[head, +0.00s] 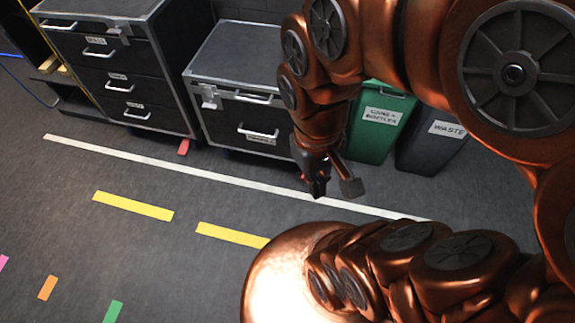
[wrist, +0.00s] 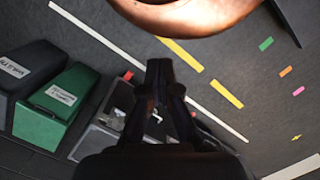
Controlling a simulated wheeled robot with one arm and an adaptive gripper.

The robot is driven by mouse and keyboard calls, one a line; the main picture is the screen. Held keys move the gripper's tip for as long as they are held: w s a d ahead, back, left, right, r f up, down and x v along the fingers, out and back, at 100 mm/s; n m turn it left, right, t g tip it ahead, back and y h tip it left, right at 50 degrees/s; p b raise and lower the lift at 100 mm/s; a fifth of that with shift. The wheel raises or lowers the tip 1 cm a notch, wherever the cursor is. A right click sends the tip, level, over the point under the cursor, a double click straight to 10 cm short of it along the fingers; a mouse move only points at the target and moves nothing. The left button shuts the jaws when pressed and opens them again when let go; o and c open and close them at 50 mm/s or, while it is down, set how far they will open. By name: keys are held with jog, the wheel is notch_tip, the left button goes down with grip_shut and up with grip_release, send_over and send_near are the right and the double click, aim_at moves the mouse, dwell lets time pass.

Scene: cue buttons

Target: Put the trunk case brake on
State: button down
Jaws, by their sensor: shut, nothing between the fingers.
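The low trunk case (head: 240,100), black with metal edges, a front latch and handles, stands against the wall. It also shows in the wrist view (wrist: 97,142), partly covered by my gripper. A small red tab (wrist: 128,75) shows at its lower corner on the green bin's side in the wrist view; in the head view that corner is mostly behind my gripper. Whether this tab is up or down I cannot tell. My gripper (head: 318,188) is shut and empty, pointing down in front of the case's right end. It shows in the wrist view too (wrist: 159,66).
A taller drawer case (head: 115,75) stands left, with a red tab (head: 184,147) at its base. A green bin (head: 375,130) and a grey waste bin (head: 430,140) stand right. The floor (head: 200,200) in front is clear, with only painted tape lines.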

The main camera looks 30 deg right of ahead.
jog(key=w+d+f+m+t+b, duration=0.15)
jog(key=w+d+f+b, duration=0.35)
jog(key=w+f+b, duration=0.65)
jog(key=w+d+f+m+b, duration=0.35)
jog(key=w+f+b, duration=0.35)
jog(key=f, duration=0.7)
jog(key=w+d+f+m+t+b, duration=0.1)
jog(key=w+d+f+b, duration=0.4)
jog(key=w+f+b, duration=0.6)
jog(key=w+d+f+b, duration=0.2)
jog(key=d+f, duration=0.1)
jog(key=f, duration=0.5)
jog(key=w+d+f+m+h+b, duration=0.1)
jog(key=w+d+f+b, duration=0.2)
jog(key=f, duration=0.6)
jog(key=w+d+f+m+t+b, duration=0.1)
jog(key=w+d+f+b, duration=0.1)
jog(key=f, duration=0.7)
jog(key=shift+w+d+h+b, duration=0.25)
jog(key=shift+d+b, duration=0.2)
jog(key=shift+d, duration=0.35)
jog(key=shift+f, duration=0.15)
